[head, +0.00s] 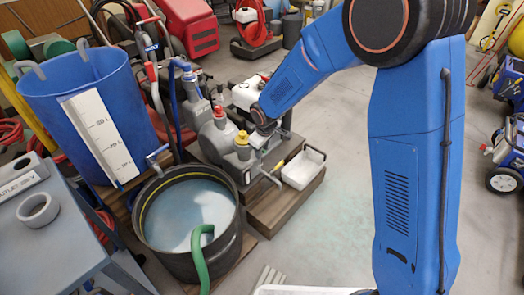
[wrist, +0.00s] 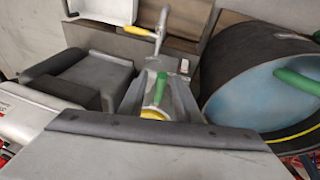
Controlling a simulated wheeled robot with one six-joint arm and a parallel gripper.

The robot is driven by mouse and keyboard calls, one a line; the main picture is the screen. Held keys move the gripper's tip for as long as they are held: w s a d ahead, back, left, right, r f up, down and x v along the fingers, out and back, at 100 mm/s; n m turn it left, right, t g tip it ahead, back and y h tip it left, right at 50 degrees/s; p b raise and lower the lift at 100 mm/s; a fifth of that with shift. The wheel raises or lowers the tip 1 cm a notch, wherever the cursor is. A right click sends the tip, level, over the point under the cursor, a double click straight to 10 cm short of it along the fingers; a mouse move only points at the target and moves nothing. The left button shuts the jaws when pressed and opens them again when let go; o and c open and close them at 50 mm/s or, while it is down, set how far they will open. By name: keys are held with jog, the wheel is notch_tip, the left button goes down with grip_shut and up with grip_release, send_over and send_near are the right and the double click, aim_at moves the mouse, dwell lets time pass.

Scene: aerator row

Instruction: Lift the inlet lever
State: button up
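No readable label tells which lever is the inlet lever. A small lever with a yellow tip (wrist: 135,30) stands on a metal fitting at the top middle of the wrist view. In the head view a yellow-tipped handle (head: 278,166) shows beside the white tray. A red-handled lever (head: 151,72) and a blue-handled lever (head: 180,64) rise behind the grey pump unit (head: 217,138). My gripper (head: 266,127) is over the right side of this unit, apart from the red and blue handles.
A black tub (head: 150,232) of water with a green hose (head: 199,255) stands in front of the unit. A blue bin (head: 75,95) with a scale is at left. A white tray (head: 303,170) sits right of the unit. Open floor (head: 320,235) lies to the right.

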jog(key=v, duration=1.6)
jog(key=shift+r, duration=0.25)
jog(key=shift+s, duration=0.15)
